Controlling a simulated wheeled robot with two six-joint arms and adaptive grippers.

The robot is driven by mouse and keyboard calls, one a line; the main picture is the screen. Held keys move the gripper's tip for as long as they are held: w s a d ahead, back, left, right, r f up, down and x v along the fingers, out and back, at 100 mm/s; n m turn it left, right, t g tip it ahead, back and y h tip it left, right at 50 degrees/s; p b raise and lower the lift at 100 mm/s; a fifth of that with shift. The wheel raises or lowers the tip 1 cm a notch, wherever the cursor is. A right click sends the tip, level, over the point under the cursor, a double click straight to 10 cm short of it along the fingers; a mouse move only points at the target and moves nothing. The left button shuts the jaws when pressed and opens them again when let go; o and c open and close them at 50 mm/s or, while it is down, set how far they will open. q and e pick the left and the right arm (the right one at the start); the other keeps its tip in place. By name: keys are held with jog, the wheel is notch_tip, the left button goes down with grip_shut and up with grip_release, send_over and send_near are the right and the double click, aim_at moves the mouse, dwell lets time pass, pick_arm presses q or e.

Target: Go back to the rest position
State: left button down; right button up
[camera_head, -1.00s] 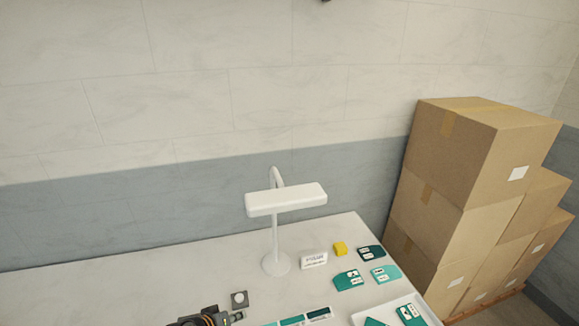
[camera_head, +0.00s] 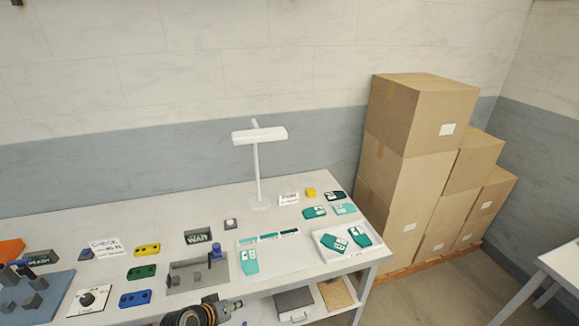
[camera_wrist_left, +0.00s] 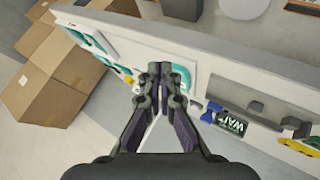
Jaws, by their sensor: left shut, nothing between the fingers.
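My left gripper (camera_head: 236,304) shows at the bottom of the head view, at the end of an arm with orange rings. It appears in front of the near edge of the white table (camera_head: 110,215), below the grey press-like fixture (camera_head: 186,278). In the left wrist view its two fingers (camera_wrist_left: 160,72) are together, with nothing between them. The table's front edge shows beyond the fingertips there. I cannot tell the exact gap to the table. My right gripper is not in view.
The table holds a lamp (camera_head: 257,170), a white tray (camera_head: 319,251) with teal cards, a dark WAIT sign (camera_head: 198,236) and coloured blocks (camera_head: 141,271). Stacked cardboard boxes (camera_head: 405,150) stand right of it. Floor (camera_head: 450,288) is clear between boxes and another table (camera_head: 562,262).

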pick_arm(q)
jog(key=s+a+f+g+y+b, duration=0.1)
jog(key=s+a+f+b, duration=0.3)
jog(key=f, duration=0.7)
jog(key=s+a+f+g+y, duration=0.1)
jog(key=s+f+y, duration=0.1)
jog(key=s+f, duration=0.65)
jog(key=s+a+f+g+y+b, duration=0.1)
jog(key=s+a+f+g+b, duration=0.2)
jog(key=f, duration=0.9)
jog(key=s+a+f+m+b, duration=0.1)
jog(key=s+f, duration=0.3)
jog(key=s, duration=0.4)
jog(key=s+a+f+m+g+y+b, duration=0.1)
jog(key=s+a+f, duration=0.1)
jog(key=s+f, duration=0.3)
jog(key=s+a+f+m+b, duration=0.1)
jog(key=s+f, duration=0.4)
jog(key=s, duration=0.6)
jog(key=shift+s+a+f+g+y, duration=0.15)
jog(key=shift+a+f+g+y, duration=0.1)
jog(key=shift+a+g+y, duration=0.05)
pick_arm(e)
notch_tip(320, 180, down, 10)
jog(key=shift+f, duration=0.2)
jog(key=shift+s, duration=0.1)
